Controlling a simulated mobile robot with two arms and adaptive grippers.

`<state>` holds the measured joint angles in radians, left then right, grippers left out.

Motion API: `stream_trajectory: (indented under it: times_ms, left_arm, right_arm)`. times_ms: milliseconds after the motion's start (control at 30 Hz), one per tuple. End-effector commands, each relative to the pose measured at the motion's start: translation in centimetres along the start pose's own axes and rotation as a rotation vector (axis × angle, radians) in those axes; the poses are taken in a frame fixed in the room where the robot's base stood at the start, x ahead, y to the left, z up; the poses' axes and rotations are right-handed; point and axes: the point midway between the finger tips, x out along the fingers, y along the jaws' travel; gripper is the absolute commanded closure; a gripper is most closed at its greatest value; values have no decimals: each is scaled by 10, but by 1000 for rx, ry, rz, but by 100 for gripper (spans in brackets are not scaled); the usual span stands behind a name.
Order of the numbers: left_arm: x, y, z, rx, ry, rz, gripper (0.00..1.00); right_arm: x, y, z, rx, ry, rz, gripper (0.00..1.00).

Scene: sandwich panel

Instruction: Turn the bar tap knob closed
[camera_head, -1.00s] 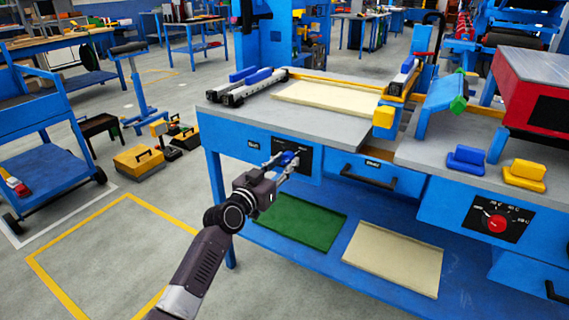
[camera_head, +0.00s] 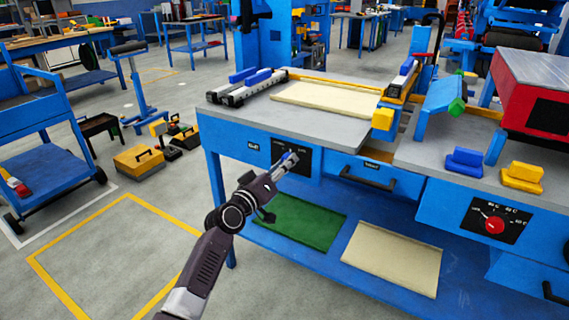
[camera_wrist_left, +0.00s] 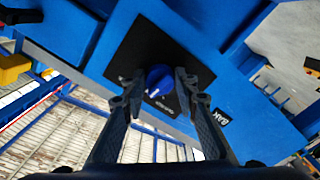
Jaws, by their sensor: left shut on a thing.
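The bar tap knob is a blue knob on a black plate (camera_head: 281,151) on the front of the blue workbench. In the left wrist view the blue knob (camera_wrist_left: 159,80) sits between my fingertips, with a white pointer line on its face. The black plate (camera_wrist_left: 135,52) lies behind it. My left gripper (camera_head: 287,163) reaches the knob from the front and is shut on it; its fingers also show in the left wrist view (camera_wrist_left: 158,88). In the head view the gripper hides part of the knob. My right gripper is not in view.
A drawer handle (camera_head: 368,177) is right of the plate. A red knob (camera_head: 495,225) sits on another black panel at the right. A green sheet (camera_head: 298,221) and a cream sheet (camera_head: 392,258) lie on the lower shelf. The marked floor area (camera_head: 120,255) is clear.

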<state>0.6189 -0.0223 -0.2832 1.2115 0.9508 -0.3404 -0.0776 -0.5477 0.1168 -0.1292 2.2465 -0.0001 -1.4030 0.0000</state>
Motion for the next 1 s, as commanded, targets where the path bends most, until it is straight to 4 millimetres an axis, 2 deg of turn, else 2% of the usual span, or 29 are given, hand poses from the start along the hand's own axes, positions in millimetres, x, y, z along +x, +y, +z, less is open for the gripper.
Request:
stream_trajectory:
  times_ms: [600,1000]
  left_arm:
    - [0,1,0,-576,-2,-2,97]
    - [0,1,0,-824,-1,-3,97]
  right_arm:
    - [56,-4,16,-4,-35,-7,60]
    - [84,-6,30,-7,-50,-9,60]
